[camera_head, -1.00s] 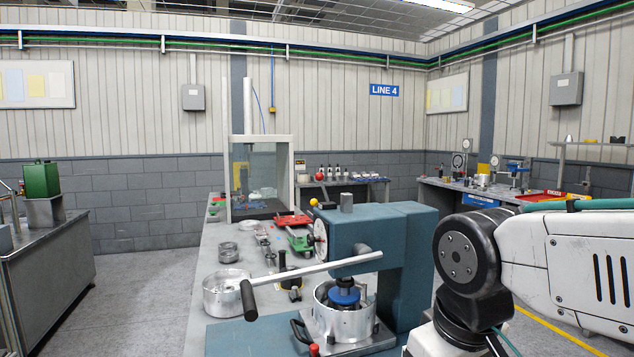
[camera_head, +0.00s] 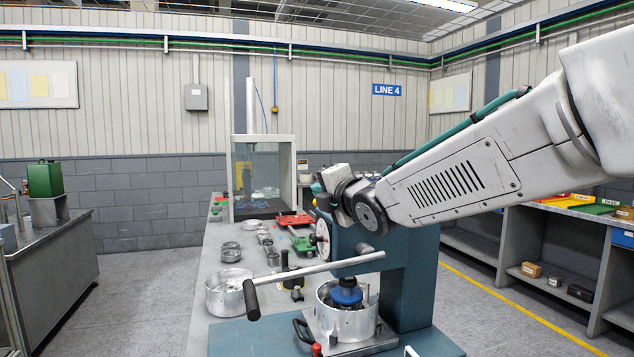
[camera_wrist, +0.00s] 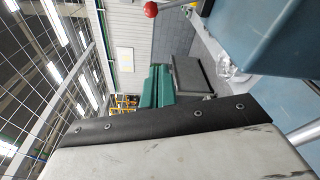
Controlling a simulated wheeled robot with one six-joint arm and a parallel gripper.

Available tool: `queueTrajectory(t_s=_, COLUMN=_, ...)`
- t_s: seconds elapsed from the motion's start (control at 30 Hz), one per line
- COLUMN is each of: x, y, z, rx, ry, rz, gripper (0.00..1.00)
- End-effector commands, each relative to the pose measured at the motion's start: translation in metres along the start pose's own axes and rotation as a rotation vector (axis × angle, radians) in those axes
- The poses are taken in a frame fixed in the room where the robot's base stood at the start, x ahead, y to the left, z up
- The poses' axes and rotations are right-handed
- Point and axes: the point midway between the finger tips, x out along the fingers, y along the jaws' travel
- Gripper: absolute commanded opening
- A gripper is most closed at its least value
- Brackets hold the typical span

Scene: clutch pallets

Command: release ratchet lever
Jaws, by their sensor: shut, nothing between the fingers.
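The teal press (camera_head: 400,285) stands on the bench, its long bare lever bar (camera_head: 315,270) reaching left to a black grip (camera_head: 252,300). Its upper front, where the short black lever with a yellow ball was seen, is covered by my arm. A red ball on a thin rod (camera_wrist: 150,9) shows at the top of the wrist view; I cannot tell whether it belongs to the press. My gripper (camera_head: 332,178) is at the arm's end by the press head, small and partly hidden, with no gap between fingers visible. It holds nothing that I can see.
A metal drum (camera_head: 230,292) and small parts lie on the bench left of the press. A round housing (camera_head: 345,318) sits under the press ram, with a red-knobbed clamp (camera_head: 316,349) in front. A glazed cabinet (camera_head: 264,175) stands behind. Shelves are at right.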

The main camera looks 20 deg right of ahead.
Motion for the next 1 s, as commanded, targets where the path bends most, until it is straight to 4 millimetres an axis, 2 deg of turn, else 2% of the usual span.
queueTrajectory(t_s=0.17, x=0.002, y=0.000, z=0.000, rx=0.002, ry=0.000, rz=-0.001, gripper=0.00)
queueTrajectory(t_s=0.27, x=0.009, y=-0.001, z=0.000, rx=0.002, ry=0.001, rz=-0.003, gripper=0.00)
queueTrajectory(t_s=0.37, x=0.024, y=-0.002, z=0.000, rx=0.003, ry=0.001, rz=-0.004, gripper=0.00)
queueTrajectory(t_s=0.73, x=0.103, y=-0.002, z=-0.001, rx=0.003, ry=0.001, rz=-0.003, gripper=0.00)
queueTrajectory(t_s=0.8, x=0.096, y=0.000, z=0.014, rx=0.001, ry=-0.005, rz=-0.001, gripper=0.00)
queueTrajectory(t_s=1.0, x=0.089, y=-0.001, z=0.033, rx=0.002, ry=-0.002, rz=-0.002, gripper=0.00)
